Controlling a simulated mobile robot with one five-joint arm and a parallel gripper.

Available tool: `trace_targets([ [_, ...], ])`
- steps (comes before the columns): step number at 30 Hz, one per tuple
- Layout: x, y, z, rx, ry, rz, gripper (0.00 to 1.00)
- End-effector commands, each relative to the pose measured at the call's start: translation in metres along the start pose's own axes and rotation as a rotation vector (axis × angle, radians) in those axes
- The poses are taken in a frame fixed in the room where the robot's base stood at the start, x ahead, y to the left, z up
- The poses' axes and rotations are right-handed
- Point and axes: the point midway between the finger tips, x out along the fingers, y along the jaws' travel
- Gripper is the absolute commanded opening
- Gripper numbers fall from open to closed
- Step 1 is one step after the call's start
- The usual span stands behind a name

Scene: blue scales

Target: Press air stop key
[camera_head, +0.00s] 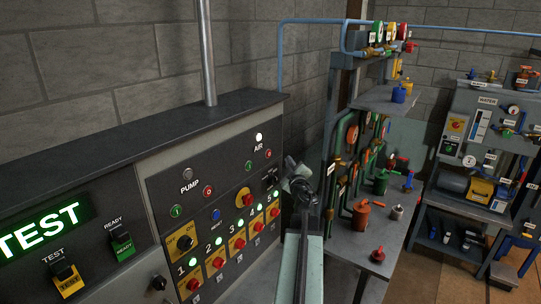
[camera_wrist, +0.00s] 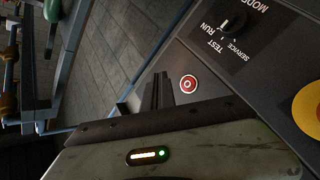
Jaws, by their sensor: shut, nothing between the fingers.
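The air stop key (camera_head: 268,154) is a small red round button under the AIR label, on the upper right of the dark control panel (camera_head: 160,192). In the wrist view the same key (camera_wrist: 188,84) shows as a red disc with a white ring, just right of the fingertips. My gripper (camera_head: 290,168) is shut and empty, close to the panel's right end. In the wrist view its dark fingers (camera_wrist: 157,92) point toward the panel beside the key. Whether they touch the panel cannot be told.
A green key (camera_head: 248,166) sits left of the stop key. A mode knob (camera_wrist: 233,25) and a yellow-ringed red button (camera_wrist: 308,110) are nearby; the red button also shows in the head view (camera_head: 243,197). A pipe-and-valve bench (camera_head: 345,240) stands to the right.

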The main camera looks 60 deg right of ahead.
Motion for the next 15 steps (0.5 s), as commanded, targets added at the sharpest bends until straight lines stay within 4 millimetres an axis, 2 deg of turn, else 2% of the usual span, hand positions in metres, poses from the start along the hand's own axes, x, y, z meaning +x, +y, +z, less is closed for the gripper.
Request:
trace_targets([
  [6, 0.024, -0.016, -0.016, 0.001, 0.0, 0.0, 0.0],
  [15, 0.041, -0.029, -0.028, 0.0, -0.001, 0.001, 0.0],
])
